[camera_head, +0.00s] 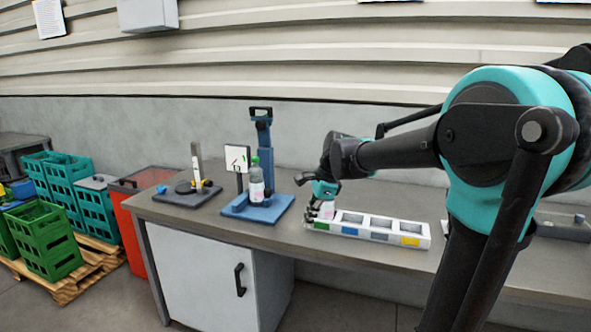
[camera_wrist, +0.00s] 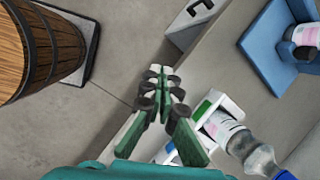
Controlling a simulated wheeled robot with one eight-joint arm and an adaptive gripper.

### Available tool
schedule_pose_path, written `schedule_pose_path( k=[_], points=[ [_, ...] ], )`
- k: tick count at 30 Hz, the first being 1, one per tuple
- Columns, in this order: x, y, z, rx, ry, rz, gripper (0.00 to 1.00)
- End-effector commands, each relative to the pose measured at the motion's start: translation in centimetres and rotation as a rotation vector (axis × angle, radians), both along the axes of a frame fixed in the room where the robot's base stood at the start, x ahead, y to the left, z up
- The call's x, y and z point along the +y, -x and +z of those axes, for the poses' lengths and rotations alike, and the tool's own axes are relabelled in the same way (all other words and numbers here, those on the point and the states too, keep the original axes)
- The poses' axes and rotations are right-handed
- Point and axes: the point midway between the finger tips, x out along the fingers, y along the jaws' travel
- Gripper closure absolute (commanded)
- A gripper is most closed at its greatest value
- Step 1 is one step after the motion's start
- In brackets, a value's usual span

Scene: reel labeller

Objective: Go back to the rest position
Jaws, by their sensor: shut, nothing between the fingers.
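My gripper (camera_head: 322,197) is above the left end of a white tray with colour-marked compartments (camera_head: 383,235). In the wrist view my gripper (camera_wrist: 163,82) has its fingers together with nothing between them. A bottle with a white and pink label (camera_wrist: 224,128) is in the tray's green-marked end compartment, beside my fingers and apart from them. In the head view that bottle (camera_head: 327,211) is mostly hidden by my gripper. A second bottle with a green cap (camera_head: 256,185) stands on the blue labeller base (camera_head: 262,212).
The grey bench (camera_head: 220,235) has a dark reel stand (camera_head: 188,196) at its left. A wooden barrel (camera_wrist: 42,50) shows in the wrist view.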

Motion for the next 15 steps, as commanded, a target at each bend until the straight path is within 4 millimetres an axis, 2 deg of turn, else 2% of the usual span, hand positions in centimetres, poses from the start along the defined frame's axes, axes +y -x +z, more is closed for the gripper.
schedule_pose_path(
  k=[8,15],
  points=[
    [-4.7,4.2,-4.9,-0.169,0.129,0.317,1.00],
    [-10.3,11.0,-11.5,-0.341,0.347,0.781,1.00]
  ],
)
